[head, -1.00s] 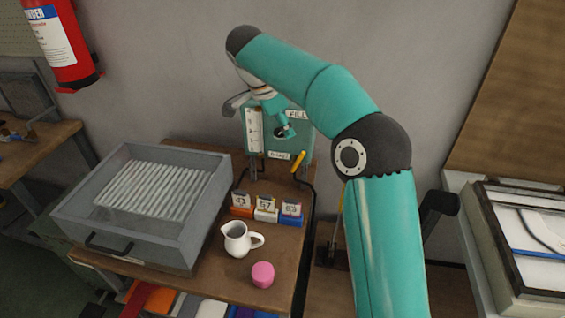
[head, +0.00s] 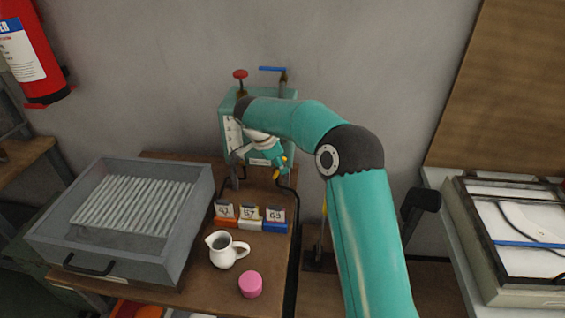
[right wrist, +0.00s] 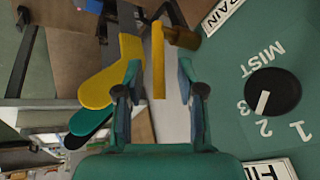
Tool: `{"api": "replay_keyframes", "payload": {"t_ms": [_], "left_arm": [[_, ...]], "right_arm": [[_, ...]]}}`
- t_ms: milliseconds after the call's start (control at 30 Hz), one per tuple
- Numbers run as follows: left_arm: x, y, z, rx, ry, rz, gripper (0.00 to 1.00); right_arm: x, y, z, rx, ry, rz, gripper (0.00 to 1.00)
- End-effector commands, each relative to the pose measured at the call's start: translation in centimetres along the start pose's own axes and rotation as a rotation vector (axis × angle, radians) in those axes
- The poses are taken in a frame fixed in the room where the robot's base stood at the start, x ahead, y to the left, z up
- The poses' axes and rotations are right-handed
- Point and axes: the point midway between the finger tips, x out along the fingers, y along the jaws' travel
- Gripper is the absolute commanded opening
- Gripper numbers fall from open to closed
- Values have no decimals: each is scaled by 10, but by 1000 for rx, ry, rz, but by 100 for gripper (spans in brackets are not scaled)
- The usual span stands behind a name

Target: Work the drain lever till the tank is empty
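The teal tank unit (head: 228,102) stands against the wall, with a white gauge strip on its front; the level is too small to read. Its yellow drain lever (head: 277,175) shows low on the front, partly hidden by my right gripper (head: 274,160). In the right wrist view the lever (right wrist: 158,60) lies between the two fingers of my right gripper (right wrist: 159,80), with gaps on both sides. That gripper is open around it, and I see no contact. The DRAIN label (right wrist: 230,15) is near the lever. My left gripper is out of view.
A dial marked MIST (right wrist: 272,92) sits beside the lever. A red knob (head: 240,74) and blue handle (head: 272,69) top the unit. A grey drawer-like tray (head: 185,225), number cards (head: 248,213), white jug (head: 226,250) and pink cylinder (head: 250,284) occupy the bench.

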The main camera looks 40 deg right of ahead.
Motion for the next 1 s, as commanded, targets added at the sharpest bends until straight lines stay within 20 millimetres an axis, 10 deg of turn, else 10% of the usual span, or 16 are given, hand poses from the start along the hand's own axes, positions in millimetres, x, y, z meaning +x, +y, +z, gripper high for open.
{"api": "replay_keyframes", "payload": {"t_ms": [500,733,1000], "left_arm": [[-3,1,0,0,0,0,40],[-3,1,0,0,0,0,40],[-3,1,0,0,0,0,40]], "right_arm": [[19,0,0,0,0,-1,38],[19,0,0,0,0,-1,0],[19,-1,0,1,0,-2,0]]}}
